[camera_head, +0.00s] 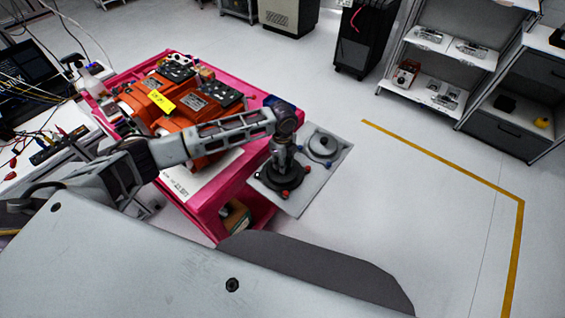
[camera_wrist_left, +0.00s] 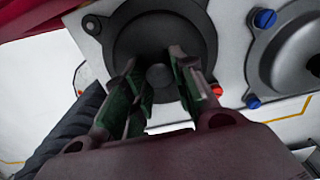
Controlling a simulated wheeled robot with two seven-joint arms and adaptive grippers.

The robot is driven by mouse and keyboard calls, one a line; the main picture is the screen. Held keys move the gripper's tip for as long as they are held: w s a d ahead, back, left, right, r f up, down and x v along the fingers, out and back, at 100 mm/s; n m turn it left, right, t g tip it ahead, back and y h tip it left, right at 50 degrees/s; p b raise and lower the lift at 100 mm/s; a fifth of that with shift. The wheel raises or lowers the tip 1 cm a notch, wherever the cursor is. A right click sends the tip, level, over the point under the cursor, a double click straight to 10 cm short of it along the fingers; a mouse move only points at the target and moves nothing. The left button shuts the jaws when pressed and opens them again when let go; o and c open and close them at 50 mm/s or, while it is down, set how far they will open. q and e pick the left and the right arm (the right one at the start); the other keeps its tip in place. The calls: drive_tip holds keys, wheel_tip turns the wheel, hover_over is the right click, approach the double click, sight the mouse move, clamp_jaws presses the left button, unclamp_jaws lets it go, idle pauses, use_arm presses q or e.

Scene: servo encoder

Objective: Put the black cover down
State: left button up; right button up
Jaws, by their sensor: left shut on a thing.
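The black cover (camera_head: 279,179) is a round dark disc on the left part of a light grey plate (camera_head: 312,188) at the cart's right side. My left gripper (camera_head: 282,163) comes down on it from above. In the left wrist view the black cover (camera_wrist_left: 197,38) fills the upper middle, and my left gripper (camera_wrist_left: 160,75) is shut on its small central knob. The cover looks level and at or very close to the plate; I cannot tell whether it touches. My right gripper is not in view.
A round grey cover (camera_head: 322,145) sits beside it on the plate. Red knobs (camera_head: 285,193) and blue knobs (camera_head: 328,164) are close by. A pink cart (camera_head: 232,190) carries an orange motor (camera_head: 196,108). Floor to the right is clear; shelves (camera_head: 450,60) stand beyond.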

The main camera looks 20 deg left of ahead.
use_arm(q)
drive_tip(key=shift+f, duration=0.2)
drive_tip(key=o, duration=1)
drive_tip(key=shift+f, duration=0.1)
wheel_tip(320, 180, up, 12)
drive_tip(key=b, duration=0.1)
idle(0.4)
idle(0.3)
